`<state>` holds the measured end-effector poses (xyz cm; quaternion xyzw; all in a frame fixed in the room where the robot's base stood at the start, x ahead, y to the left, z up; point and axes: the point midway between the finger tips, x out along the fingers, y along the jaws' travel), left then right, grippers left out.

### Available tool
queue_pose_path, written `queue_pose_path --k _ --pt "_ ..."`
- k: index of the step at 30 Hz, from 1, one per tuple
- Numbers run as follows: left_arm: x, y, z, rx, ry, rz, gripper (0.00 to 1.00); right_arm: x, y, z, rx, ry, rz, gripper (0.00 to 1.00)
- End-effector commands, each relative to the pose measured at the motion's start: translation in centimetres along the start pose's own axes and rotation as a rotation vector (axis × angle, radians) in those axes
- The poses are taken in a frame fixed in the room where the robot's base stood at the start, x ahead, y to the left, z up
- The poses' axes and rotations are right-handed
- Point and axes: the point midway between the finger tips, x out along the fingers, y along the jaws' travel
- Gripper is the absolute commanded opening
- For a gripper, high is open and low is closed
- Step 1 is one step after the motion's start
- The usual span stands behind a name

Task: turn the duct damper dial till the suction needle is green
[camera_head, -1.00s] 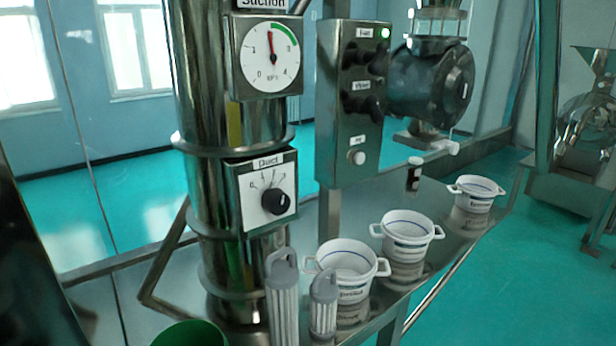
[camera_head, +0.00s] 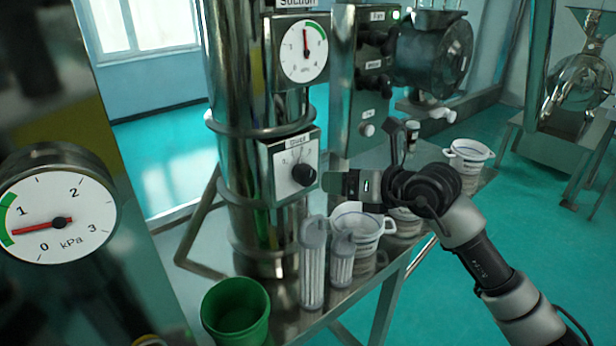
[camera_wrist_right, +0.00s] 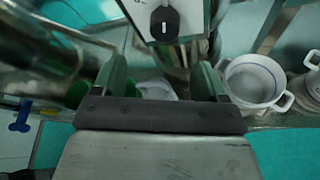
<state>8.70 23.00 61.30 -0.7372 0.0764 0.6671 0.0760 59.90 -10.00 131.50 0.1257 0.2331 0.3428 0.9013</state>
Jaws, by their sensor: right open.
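The duct damper dial (camera_head: 304,174) is a black knob on a white-faced box on the steel duct. The suction gauge (camera_head: 304,52) is above it; its red needle points almost straight up, by the start of the green arc. I cannot tell whether it is inside the green. My right gripper (camera_head: 328,183) is just right of the dial, side-on. In the right wrist view its two fingers (camera_wrist_right: 160,82) are spread and empty, and the dial (camera_wrist_right: 165,22) is beyond them near the top edge. Contact is not visible. My left gripper is not in view.
Below the dial are two grey ribbed cylinders (camera_head: 313,265), a green cup (camera_head: 235,312) and white pots (camera_head: 357,226) on the steel bench. A control box (camera_head: 345,105) stands right of the duct. Another kPa gauge (camera_head: 58,222) is close at the left.

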Motion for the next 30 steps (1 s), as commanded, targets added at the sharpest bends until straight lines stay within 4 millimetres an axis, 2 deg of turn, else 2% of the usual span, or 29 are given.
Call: queue_pose_path --k 5,12,18,24,30 --pt "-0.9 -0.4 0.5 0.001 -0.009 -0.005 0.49 1.2 -0.5 0.3 -0.011 0.018 -0.033 0.73" --pt "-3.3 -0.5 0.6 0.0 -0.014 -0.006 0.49 5.7 -0.4 0.4 -0.009 0.019 -0.029 0.73" --pt "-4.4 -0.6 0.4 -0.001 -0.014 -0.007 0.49 8.8 -0.7 0.2 -0.009 0.017 -0.028 0.73" --pt "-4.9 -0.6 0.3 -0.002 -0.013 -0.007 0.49 10.4 -0.8 0.0 -0.011 0.015 -0.028 0.73" --pt "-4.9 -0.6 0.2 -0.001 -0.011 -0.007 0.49 10.8 -0.9 -0.1 -0.012 0.015 -0.029 0.73"
